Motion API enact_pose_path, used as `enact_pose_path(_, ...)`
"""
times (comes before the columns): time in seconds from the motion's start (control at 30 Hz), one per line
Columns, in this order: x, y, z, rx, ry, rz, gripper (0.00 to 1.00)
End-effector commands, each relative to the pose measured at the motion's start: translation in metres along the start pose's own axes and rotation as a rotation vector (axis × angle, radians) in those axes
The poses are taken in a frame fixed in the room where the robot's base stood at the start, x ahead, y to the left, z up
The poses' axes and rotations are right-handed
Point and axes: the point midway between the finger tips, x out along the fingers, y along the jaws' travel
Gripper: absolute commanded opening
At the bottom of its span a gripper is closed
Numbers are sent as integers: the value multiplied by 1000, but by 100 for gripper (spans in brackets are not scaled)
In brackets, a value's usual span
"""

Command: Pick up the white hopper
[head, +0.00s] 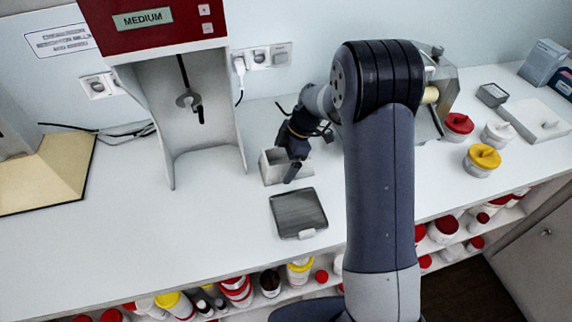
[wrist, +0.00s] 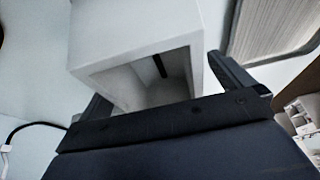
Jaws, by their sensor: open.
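The white hopper (head: 271,171) is a small pale box on the counter, right of the red machine, partly hidden behind my gripper (head: 291,171) in the head view. In the wrist view the hopper (wrist: 135,32) fills the upper middle, and its dark rectangular opening faces my gripper (wrist: 162,92). One finger shows on each side of the hopper there. My gripper is open, with the near end of the hopper between the fingers. I cannot tell whether either finger touches it.
A dark grey flat tray (head: 298,211) lies just in front of the hopper. The red machine (head: 165,25) stands at the left. Red, white and yellow-lidded jars (head: 482,160) stand at the right. The counter's front left (head: 150,235) is clear.

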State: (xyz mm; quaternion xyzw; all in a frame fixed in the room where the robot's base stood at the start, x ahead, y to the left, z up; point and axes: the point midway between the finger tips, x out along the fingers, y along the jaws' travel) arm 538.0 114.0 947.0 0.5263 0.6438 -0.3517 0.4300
Motion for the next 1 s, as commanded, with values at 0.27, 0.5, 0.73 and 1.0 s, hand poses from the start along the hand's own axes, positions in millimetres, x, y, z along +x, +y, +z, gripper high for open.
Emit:
enact_pose_path(0.27, 2, 0, 1, 0, 0, 0, 100)
enact_pose_path(0.5, 2, 0, 1, 0, 0, 0, 100)
enact_pose_path(0.73, 2, 0, 1, 0, 0, 0, 95)
enact_pose_path(1.0, 2, 0, 1, 0, 0, 0, 73)
